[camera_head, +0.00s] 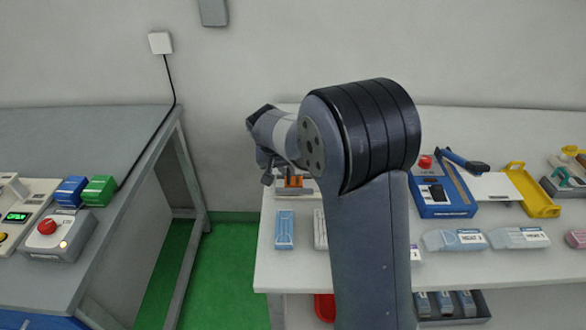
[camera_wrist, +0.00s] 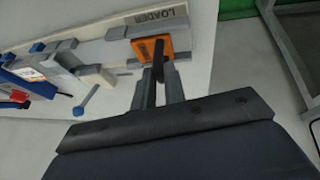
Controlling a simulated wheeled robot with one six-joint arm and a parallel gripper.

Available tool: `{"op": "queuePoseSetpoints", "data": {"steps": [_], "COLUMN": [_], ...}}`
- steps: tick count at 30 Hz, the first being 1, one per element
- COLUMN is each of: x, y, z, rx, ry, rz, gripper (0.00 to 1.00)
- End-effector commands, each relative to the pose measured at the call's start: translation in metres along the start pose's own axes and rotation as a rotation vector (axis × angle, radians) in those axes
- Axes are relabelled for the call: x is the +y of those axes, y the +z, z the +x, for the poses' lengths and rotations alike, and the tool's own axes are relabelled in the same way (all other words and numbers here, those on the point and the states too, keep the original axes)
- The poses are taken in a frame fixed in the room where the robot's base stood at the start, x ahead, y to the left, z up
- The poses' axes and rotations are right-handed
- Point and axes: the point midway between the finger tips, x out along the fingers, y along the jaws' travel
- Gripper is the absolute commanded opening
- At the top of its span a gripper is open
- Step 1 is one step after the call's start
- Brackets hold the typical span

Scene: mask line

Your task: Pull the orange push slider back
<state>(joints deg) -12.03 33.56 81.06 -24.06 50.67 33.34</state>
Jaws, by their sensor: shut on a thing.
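The orange push slider (camera_wrist: 148,49) sits at the right end of a grey rail on the loader (camera_wrist: 165,20), which has "LOADER" printed on its plate, in the wrist view. My gripper (camera_wrist: 159,68) is shut on the slider's dark upright handle, with both fingertips at it. My arm hides most of the loader in that view.
A blue box (camera_head: 440,200) with a red button and a yellow tray (camera_head: 530,190) stand right of my arm. Blue-white packets (camera_head: 284,229) lie near the table's front left. A second table (camera_head: 80,150) stands left, beyond a gap with green floor.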

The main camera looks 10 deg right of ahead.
Motion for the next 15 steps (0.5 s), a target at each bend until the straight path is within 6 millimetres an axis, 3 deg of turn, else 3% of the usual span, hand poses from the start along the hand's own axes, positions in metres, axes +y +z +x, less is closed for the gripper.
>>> {"op": "queuePoseSetpoints", "data": {"steps": [5, 6, 13, 15], "x": [-0.0032, -0.0033, -0.0026, -0.0023], "y": [-0.0001, -0.0002, -0.0004, -0.0003], "z": [-0.0009, -0.0009, -0.0008, -0.0007], "rx": [0.002, 0.002, 0.003, 0.002], "ry": [-0.007, -0.007, -0.006, -0.005], "rz": [-0.002, -0.003, -0.002, -0.001], "gripper": [0.0, 0.12, 0.31, 0.33]}}
